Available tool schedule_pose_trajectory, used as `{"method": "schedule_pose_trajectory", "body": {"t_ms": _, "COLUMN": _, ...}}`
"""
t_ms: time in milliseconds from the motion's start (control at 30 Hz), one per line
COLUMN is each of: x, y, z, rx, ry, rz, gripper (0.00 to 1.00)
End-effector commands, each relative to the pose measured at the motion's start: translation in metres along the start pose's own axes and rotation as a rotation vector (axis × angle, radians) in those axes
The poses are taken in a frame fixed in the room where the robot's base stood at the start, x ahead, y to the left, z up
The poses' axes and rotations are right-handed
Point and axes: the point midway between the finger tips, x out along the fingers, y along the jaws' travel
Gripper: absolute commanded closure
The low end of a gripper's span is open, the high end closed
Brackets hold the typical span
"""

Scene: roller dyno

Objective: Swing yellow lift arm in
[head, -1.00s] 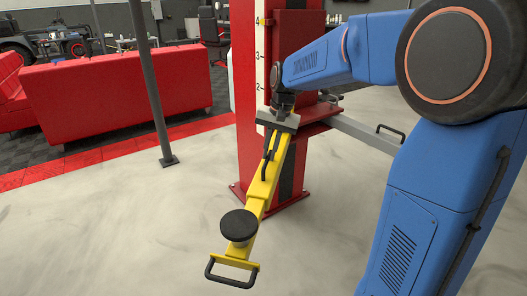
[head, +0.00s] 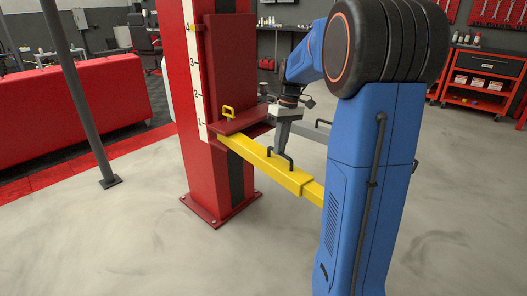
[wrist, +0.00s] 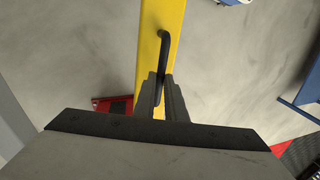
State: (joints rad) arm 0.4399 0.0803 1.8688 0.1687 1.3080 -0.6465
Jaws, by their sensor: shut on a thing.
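The yellow lift arm (head: 257,156) runs from the red lift post (head: 210,110) toward the lower right in the head view. Its outer end is hidden behind my own blue arm. A black handle (head: 285,158) stands on its top. My gripper (head: 279,150) reaches down at this handle. In the wrist view the lift arm (wrist: 162,20) passes under my gripper (wrist: 164,85). Its two fingers are shut on the black handle (wrist: 164,45).
A grey lift arm (head: 310,130) extends behind the post. A red tool cart (head: 482,80) stands at the far right. The floor in front of the post is clear.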

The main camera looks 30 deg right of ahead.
Motion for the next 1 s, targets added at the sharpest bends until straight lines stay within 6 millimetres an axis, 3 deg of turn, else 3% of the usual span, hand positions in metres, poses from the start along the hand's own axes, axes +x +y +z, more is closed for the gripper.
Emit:
{"method": "schedule_pose_trajectory", "body": {"t_ms": 100, "x": -0.005, "y": 0.024, "z": -0.002, "rx": -0.058, "ry": -0.012, "rz": 0.001, "gripper": 1.00}}
{"method": "schedule_pose_trajectory", "body": {"t_ms": 333, "x": -0.011, "y": 0.051, "z": -0.006, "rx": -0.142, "ry": -0.026, "rz": 0.002, "gripper": 1.00}}
{"method": "schedule_pose_trajectory", "body": {"t_ms": 900, "x": -0.015, "y": 0.065, "z": -0.009, "rx": -0.175, "ry": -0.029, "rz": 0.010, "gripper": 1.00}}
{"method": "schedule_pose_trajectory", "body": {"t_ms": 933, "x": -0.015, "y": 0.065, "z": -0.009, "rx": -0.175, "ry": -0.029, "rz": 0.011, "gripper": 0.87}}
{"method": "schedule_pose_trajectory", "body": {"t_ms": 1000, "x": -0.015, "y": 0.065, "z": -0.009, "rx": -0.175, "ry": -0.029, "rz": 0.011, "gripper": 0.71}}
